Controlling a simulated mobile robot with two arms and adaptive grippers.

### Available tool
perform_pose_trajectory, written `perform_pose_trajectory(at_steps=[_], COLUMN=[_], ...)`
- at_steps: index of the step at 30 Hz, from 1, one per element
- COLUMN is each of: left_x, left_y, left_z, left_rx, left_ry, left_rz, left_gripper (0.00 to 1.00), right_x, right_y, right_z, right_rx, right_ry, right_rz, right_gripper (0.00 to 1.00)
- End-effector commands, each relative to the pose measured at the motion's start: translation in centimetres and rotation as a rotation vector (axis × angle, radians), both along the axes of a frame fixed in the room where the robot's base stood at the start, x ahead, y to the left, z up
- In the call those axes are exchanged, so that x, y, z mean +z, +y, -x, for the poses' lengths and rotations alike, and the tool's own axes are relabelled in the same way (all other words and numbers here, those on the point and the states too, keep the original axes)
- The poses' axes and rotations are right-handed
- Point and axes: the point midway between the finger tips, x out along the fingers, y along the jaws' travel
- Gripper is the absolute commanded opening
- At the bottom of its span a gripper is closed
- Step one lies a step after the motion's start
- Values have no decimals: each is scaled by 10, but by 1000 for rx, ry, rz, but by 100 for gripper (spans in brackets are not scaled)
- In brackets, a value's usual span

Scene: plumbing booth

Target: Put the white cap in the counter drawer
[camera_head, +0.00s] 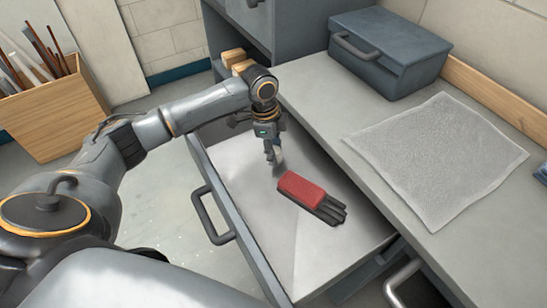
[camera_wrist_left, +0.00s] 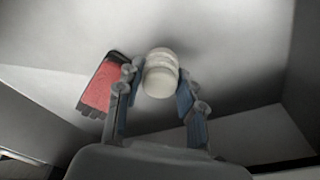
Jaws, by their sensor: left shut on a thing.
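The white cap (camera_wrist_left: 160,74) is between the fingers of my left gripper (camera_wrist_left: 158,90) in the left wrist view. The gripper is shut on it. In the head view my left gripper (camera_head: 273,155) points down inside the open counter drawer (camera_head: 262,235), near its back end. The cap is hard to make out there. I cannot tell whether the cap touches the drawer floor. A red and black glove (camera_head: 302,188) lies in the drawer just in front of the gripper; it also shows at the left in the left wrist view (camera_wrist_left: 102,82). My right gripper is out of view.
The counter (camera_head: 350,130) runs along the drawer's right side, with a grey toolbox (camera_head: 388,55) and a wrinkled cloth sheet (camera_head: 437,155) on it. A wooden bin (camera_head: 55,120) with rods stands at far left. The drawer's front floor is clear.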

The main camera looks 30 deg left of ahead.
Motion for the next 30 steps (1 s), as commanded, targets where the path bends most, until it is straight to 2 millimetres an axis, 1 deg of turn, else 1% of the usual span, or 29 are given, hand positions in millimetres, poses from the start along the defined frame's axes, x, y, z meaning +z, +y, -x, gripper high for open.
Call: perform_pose_trajectory(at_steps=[3, 6, 9, 20, 21, 23, 24, 30], left_x=[-9, -24, -35, -39, -39, -39, -39, -39], left_y=[5, 4, 4, 4, 4, 4, 4, 4], left_z=[-4, -2, -3, -3, -3, -3, -3, -3], left_rx=[2, -1, 1, 0, 0, 0, 0, 0], left_ry=[2, 5, 3, 0, 0, 0, 0, 0], left_rz=[-2, -2, -1, -1, -1, -1, -1, -1], left_gripper=[16, 16, 16, 16, 44, 56, 60, 60], right_x=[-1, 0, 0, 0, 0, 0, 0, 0], right_y=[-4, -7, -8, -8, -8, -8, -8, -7], right_z=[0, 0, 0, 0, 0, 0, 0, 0], right_rx=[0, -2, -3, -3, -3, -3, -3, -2], right_ry=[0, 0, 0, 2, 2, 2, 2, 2], right_rz=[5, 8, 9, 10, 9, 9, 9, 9], right_gripper=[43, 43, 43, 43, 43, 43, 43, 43])
